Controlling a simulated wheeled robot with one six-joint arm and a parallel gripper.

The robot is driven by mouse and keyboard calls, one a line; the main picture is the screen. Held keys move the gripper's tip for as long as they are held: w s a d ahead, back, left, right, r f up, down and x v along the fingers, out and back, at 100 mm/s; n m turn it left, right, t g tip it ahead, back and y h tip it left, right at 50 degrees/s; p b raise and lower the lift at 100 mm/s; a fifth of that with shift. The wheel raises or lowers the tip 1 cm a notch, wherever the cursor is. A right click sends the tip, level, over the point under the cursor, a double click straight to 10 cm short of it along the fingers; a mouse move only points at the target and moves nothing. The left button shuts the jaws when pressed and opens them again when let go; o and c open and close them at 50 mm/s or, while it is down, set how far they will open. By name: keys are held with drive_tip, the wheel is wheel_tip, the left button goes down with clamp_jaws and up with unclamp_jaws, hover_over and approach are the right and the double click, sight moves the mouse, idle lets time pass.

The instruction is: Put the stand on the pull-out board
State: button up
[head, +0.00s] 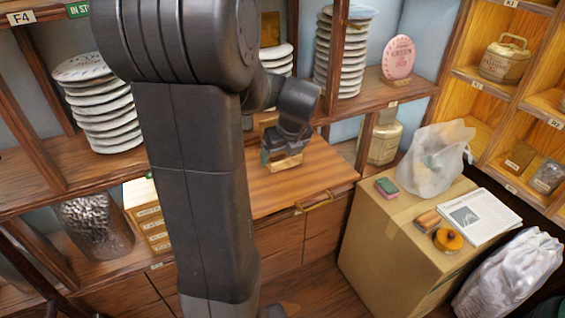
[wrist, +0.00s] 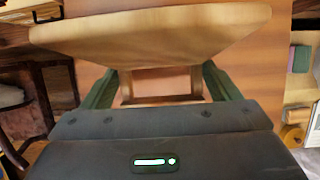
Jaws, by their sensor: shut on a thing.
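The light wooden stand (head: 286,165) is in my gripper (head: 281,152). In the wrist view the stand (wrist: 150,32) shows a wide pale board and a small frame between the two green fingers (wrist: 160,88), which are shut on it. The pull-out board (head: 312,187) is the brown striped wooden surface that juts from the shelf, with a brass handle at its front. My gripper and the stand are over its back part. I cannot tell whether the stand touches the board. My arm hides the board's left part.
A cardboard box (head: 385,245) at the right carries a plastic bag (head: 435,158), a newspaper (head: 480,216) and small items. Stacks of wrapped tea cakes (head: 100,108) stand on the shelves. A shelf post (head: 333,60) is close to my gripper. The board's front right is clear.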

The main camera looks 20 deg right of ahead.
sight(282, 172)
drive_tip(key=shift+f, duration=1.8)
drive_tip(key=shift+f, duration=0.1)
drive_tip(key=o, duration=1)
drive_tip(key=shift+c, duration=0.2)
drive_tip(key=shift+s+r, duration=0.15)
drive_tip(key=shift+r, duration=0.4)
drive_tip(key=v, duration=1.1)
drive_tip(key=shift+r, duration=0.1)
